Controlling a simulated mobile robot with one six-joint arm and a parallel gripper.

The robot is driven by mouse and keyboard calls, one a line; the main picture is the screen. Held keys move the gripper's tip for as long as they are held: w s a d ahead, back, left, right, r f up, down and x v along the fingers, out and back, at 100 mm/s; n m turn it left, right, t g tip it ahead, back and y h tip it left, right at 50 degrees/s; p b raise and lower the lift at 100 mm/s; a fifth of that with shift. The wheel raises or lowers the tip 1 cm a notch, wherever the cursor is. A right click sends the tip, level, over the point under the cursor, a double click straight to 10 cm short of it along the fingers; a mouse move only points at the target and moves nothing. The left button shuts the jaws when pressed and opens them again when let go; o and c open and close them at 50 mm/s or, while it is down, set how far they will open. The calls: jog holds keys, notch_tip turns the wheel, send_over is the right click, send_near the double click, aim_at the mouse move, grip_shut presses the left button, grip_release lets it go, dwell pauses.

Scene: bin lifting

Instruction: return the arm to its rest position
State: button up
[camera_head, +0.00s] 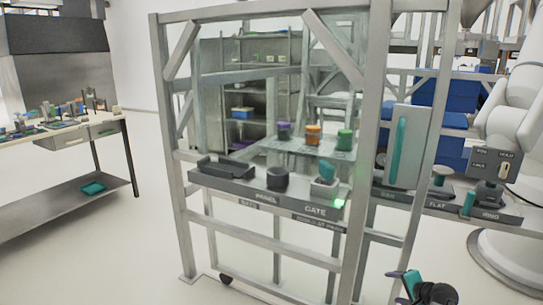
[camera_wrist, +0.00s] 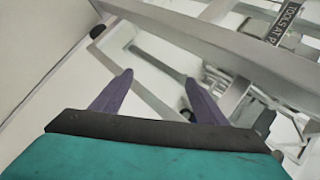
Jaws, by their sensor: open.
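My gripper (camera_head: 412,284) shows at the bottom right edge of the head view, low in front of the metal frame. In the wrist view its two purple fingers (camera_wrist: 158,82) stand apart with nothing between them. The teal and black gripper body fills the bottom of that view. Beyond the fingers are pale floor and grey frame bars. Most of my arm is outside the head view, so its full pose cannot be told.
A tall grey metal frame (camera_head: 172,165) stands in the middle, with a labelled shelf (camera_head: 225,186) holding several small items. A workbench (camera_head: 75,139) is at left. A white arm-like machine (camera_head: 515,115) stands at right. Floor between bench and frame is clear.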

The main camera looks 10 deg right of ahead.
jog(key=s+a+f+n+g+y, duration=0.2)
jog(key=s+a+f+n+g, duration=0.25)
jog(key=a+f, duration=0.8)
jog(key=s+a+f+n+g+y, duration=0.1)
jog(key=s+a+f+n+g, duration=0.35)
jog(key=a+f, duration=0.85)
jog(key=s+a+f+n+g+h, duration=0.1)
jog(key=s+a+f+n+g, duration=0.2)
jog(key=s, duration=0.5)
jog(key=s+a+f+n+g+h, duration=0.1)
jog(key=s+a+f, duration=0.1)
jog(key=s+a, duration=0.55)
jog(key=s+a+f+n+g+h, duration=0.1)
jog(key=s+a+f+n+g, duration=0.15)
jog(key=s, duration=0.65)
notch_tip(320, 180, up, 14)
jog(key=s+p, duration=0.1)
jog(key=p, duration=1.2)
jog(key=shift+s+a, duration=0.3)
jog(key=shift+s, duration=0.1)
jog(key=shift+f, duration=0.1)
